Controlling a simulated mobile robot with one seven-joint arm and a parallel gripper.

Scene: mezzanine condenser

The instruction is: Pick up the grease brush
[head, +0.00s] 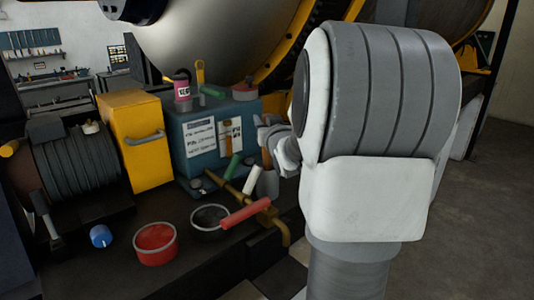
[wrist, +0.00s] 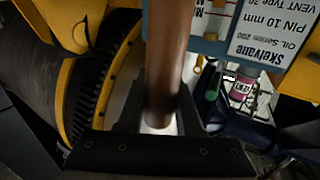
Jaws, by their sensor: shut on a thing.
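My gripper (wrist: 160,115) is shut on a brown round handle (wrist: 170,55) in the wrist view, which I take to be the grease brush. The handle stands between the two dark fingers, and a pale patch shows at its lower end. In the head view my gripper (head: 272,135) is partly hidden by my own arm, in front of the right side of a blue-grey box. The brown handle (head: 267,158) shows just below the fingers, with a greyish part under it. I cannot tell whether its lower end touches the bench.
The blue-grey box (head: 196,130) bears a pink-labelled can (head: 182,90). A yellow cabinet (head: 135,135) and a hose reel (head: 75,160) stand left. A red tub (head: 155,243), a dark tub (head: 210,221), a blue-capped item (head: 101,236) and a red-handled valve pipe (head: 246,214) crowd the front.

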